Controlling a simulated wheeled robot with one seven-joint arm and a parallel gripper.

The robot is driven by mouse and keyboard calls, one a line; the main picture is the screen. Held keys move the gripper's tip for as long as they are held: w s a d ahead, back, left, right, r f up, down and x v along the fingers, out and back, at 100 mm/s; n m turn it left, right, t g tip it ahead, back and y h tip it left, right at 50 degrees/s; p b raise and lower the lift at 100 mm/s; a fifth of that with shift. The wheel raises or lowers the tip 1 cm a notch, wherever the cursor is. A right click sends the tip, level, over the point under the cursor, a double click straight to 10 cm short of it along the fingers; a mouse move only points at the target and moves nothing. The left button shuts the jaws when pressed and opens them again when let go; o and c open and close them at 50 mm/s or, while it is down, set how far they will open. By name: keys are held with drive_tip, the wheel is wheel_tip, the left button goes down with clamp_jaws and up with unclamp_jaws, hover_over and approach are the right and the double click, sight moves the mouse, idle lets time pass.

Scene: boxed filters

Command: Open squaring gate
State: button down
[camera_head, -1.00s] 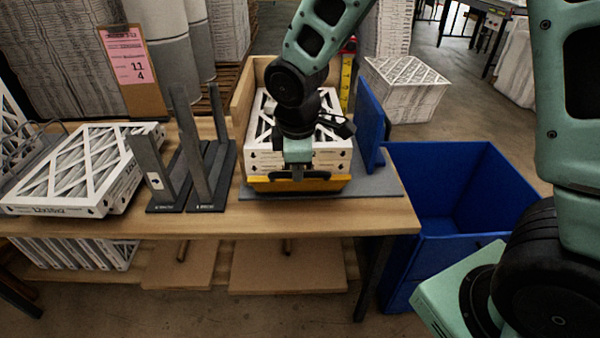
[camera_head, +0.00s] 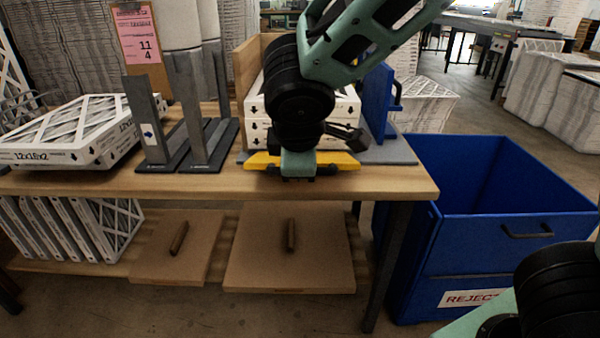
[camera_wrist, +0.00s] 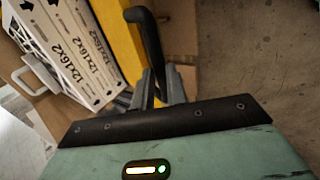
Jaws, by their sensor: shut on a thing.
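The squaring gate (camera_head: 258,160) is a yellow bar at the front of the squaring fixture on the wooden bench. It also shows in the wrist view (camera_wrist: 119,38), beside boxed filters (camera_wrist: 68,42) printed 12x16x2. A black handle (camera_wrist: 149,40) stands off the gate. My gripper (camera_wrist: 163,88) is shut on this handle. In the head view my gripper (camera_head: 298,172) is at the middle of the gate's front, and my wrist hides part of the gate and of the stacked filters (camera_head: 258,131) behind it.
A blue fence (camera_head: 376,105) stands right of the stack. Dark upright dividers (camera_head: 188,110) and more filters (camera_head: 70,130) are to the left. A blue reject bin (camera_head: 470,235) stands right of the bench (camera_head: 400,183). Floor in front is clear.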

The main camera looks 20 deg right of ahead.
drive_tip(key=f+b, duration=0.1)
drive_tip(key=s+f+b, duration=0.1)
drive_tip(key=f+b, duration=0.1)
drive_tip(key=s+a+f+b, duration=0.1)
drive_tip(key=f+b, duration=0.1)
drive_tip(key=shift+f, duration=0.25)
drive_tip(key=c, duration=1.4)
unclamp_jaws()
drive_tip(key=shift+d+r, duration=0.1)
drive_tip(key=shift+r, duration=0.05)
drive_tip(key=p+v, duration=0.4)
drive_tip(key=v, duration=1.3)
drive_tip(key=shift+s+r, duration=0.15)
drive_tip(key=s+f+m+g+y, duration=0.2)
drive_tip(key=s+f+m+g, duration=0.1)
drive_tip(key=s+f, duration=0.4)
drive_tip(key=s+f+m+g+y, duration=0.1)
drive_tip(key=s+f+m+g, duration=0.25)
drive_tip(key=f, duration=0.65)
wheel_tip(320, 180, up, 16)
drive_tip(key=p, duration=1.5)
drive_tip(key=shift+s+f, duration=0.15)
drive_tip(key=shift+s, duration=0.15)
